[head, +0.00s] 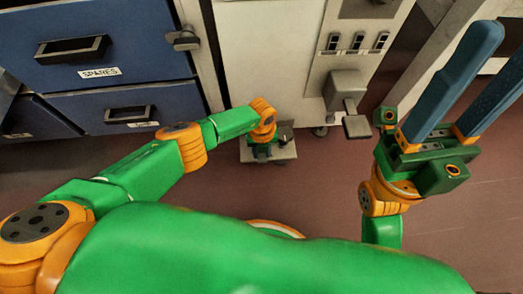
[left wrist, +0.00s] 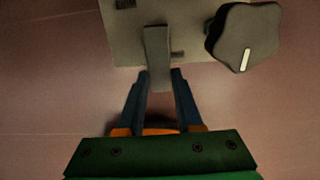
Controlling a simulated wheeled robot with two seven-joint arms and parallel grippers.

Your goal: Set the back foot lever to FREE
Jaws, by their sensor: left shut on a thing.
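My left gripper (head: 264,151) reaches down to a small pale plate (head: 284,154) near the floor in the head view; its fingers are mostly hidden by the wrist there. In the left wrist view the blue fingers (left wrist: 160,78) are shut on the near end of a grey lever (left wrist: 157,45). The lever lies over the edge of the grey plate (left wrist: 190,20). Small dark labels (left wrist: 178,54) sit beside and left of the lever, too unclear to read. My right gripper (head: 482,85) is open and empty, raised at the right in the head view.
A dark lobed knob (left wrist: 245,37) with a white mark is right of the lever. A pale cabinet (head: 265,60) with switches (head: 357,42) and a grey box with a pedal-like flap (head: 357,126) stands behind. Blue drawers (head: 100,45) are at left. The red floor is open at right.

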